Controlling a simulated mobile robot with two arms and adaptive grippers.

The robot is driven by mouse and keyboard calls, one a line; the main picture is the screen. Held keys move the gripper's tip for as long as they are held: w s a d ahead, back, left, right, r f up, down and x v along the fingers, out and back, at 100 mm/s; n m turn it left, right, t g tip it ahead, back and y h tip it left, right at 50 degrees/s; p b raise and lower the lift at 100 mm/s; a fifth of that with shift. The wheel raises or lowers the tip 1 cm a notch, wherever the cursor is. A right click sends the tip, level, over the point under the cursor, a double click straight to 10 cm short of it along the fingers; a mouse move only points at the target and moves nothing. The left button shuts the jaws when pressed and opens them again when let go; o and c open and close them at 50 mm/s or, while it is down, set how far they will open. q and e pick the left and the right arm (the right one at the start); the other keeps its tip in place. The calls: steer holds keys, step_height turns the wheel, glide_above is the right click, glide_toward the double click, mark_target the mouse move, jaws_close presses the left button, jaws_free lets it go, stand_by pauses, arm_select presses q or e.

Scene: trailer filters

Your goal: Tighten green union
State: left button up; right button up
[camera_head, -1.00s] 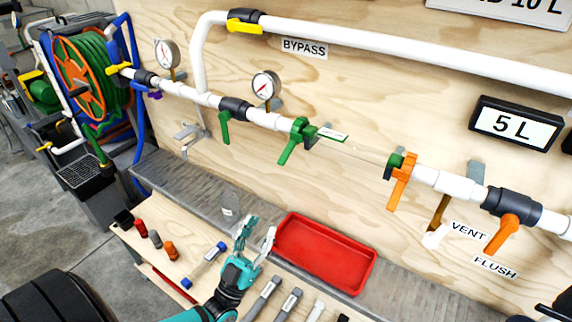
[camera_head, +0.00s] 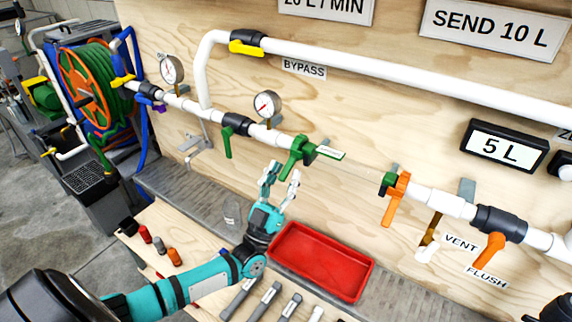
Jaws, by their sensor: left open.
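The green union (camera_head: 297,152) sits on the white pipe at mid-height of the plywood wall, with its handle pointing down to the left. My right gripper is not in view.
An orange union (camera_head: 396,195) sits further right, across a clear length of pipe. A green valve handle (camera_head: 228,143) hangs to the left. A red tray (camera_head: 320,262) and several tools (camera_head: 270,300) lie on the bench below. A gauge (camera_head: 267,105) stands above the pipe.

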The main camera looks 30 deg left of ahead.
arm_select(q)
steer(key=shift+w+r, duration=0.5)
jaws_close()
